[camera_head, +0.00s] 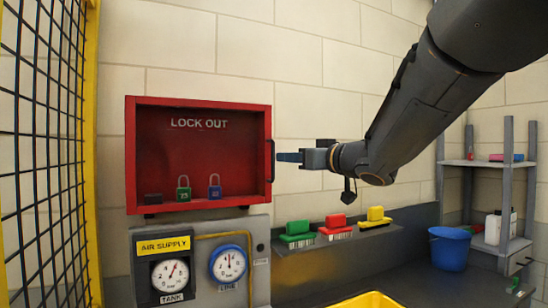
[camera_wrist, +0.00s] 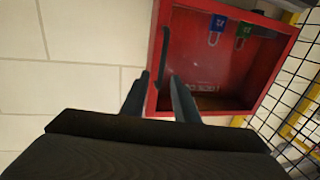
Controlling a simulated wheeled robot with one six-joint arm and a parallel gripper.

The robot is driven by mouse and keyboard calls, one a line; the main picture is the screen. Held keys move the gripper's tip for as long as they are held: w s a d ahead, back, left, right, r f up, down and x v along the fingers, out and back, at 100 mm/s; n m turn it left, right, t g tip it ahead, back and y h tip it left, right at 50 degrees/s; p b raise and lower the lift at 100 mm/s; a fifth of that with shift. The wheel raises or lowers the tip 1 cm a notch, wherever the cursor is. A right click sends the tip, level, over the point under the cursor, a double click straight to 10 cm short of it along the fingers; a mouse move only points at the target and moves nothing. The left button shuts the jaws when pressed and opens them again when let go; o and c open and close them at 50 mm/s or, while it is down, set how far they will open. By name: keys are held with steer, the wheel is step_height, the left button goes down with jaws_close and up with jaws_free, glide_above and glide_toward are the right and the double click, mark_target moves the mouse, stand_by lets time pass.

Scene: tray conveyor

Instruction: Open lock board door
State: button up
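The red lock board (camera_head: 198,104) hangs on the wall, marked LOCK OUT, and its door looks shut with a clear pane. A dark upright handle (camera_head: 271,160) sits on the door's right edge. My gripper (camera_head: 280,157) reaches in from the right, its tips close to the handle. In the wrist view, my gripper (camera_wrist: 160,82) is open, with a finger on either side of the line of the handle (camera_wrist: 163,52). I cannot tell whether either finger touches it. A green padlock (camera_head: 183,194) and a blue padlock (camera_head: 215,192) stand inside the board.
The air supply panel (camera_head: 203,237) with two gauges is below the board. A shelf with green (camera_head: 298,228), red (camera_head: 336,221) and yellow (camera_head: 375,212) brushes is at lower right. A yellow-framed mesh fence (camera_head: 88,150) stands at left. A blue bucket (camera_head: 449,250) is at right.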

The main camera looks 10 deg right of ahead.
steer(key=p+x, duration=0.1)
steer(key=x, duration=0.5)
steer(key=shift+w+a, duration=0.1)
steer(key=shift+a, duration=0.05)
jaws_close()
